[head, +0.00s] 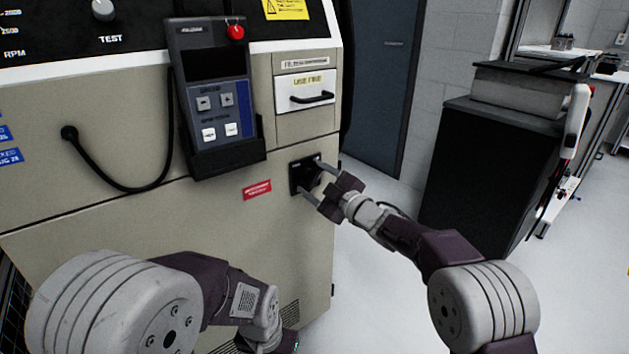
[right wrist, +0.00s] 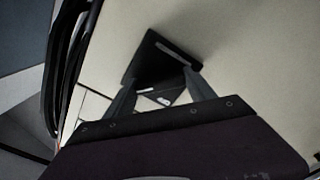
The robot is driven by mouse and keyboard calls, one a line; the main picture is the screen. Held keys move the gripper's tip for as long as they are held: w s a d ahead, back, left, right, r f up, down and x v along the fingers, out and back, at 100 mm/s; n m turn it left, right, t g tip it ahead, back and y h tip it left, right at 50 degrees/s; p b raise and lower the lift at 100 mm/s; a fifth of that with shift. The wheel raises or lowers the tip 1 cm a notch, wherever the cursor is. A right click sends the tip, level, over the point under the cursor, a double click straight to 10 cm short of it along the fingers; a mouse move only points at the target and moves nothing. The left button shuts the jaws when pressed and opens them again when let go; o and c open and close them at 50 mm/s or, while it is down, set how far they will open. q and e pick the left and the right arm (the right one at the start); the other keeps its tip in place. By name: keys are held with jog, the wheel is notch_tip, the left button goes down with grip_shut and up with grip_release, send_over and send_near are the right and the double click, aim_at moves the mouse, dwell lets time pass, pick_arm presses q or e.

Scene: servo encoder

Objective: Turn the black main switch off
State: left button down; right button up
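The black main switch (head: 303,177) is a dark square plate with a black knob on the machine's beige front, low near its right edge. In the right wrist view the switch plate (right wrist: 157,57) lies just beyond my fingers. My right gripper (head: 313,178) is at the switch, its two fingers apart and reaching to either side of the knob. The fingers also show apart in the right wrist view (right wrist: 158,88). I cannot tell whether they touch the knob, which is partly hidden. My left arm is low at the front left; its fingertips are not visible.
A handheld control pendant (head: 213,90) with a red button sits in a holder left of the switch, its black cable hanging. A white drawer (head: 305,90) is above the switch. A black cabinet (head: 495,165) stands at right. Grey floor is free between.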

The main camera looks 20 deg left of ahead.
jog(key=shift+c, duration=0.8)
jog(key=n+b, duration=0.1)
jog(key=n, duration=0.2)
jog(key=shift+f+b, duration=0.15)
jog(key=shift+b, duration=0.15)
jog(key=n+b, duration=0.2)
jog(key=n, duration=0.3)
jog(key=shift+f+n+b, duration=0.1)
jog(key=shift+n+b, duration=0.2)
jog(key=shift+b, duration=0.1)
jog(key=n+b, duration=0.3)
jog(key=n, duration=0.2)
jog(key=shift+n+b, duration=0.9)
jog(key=shift+n, duration=1.2)
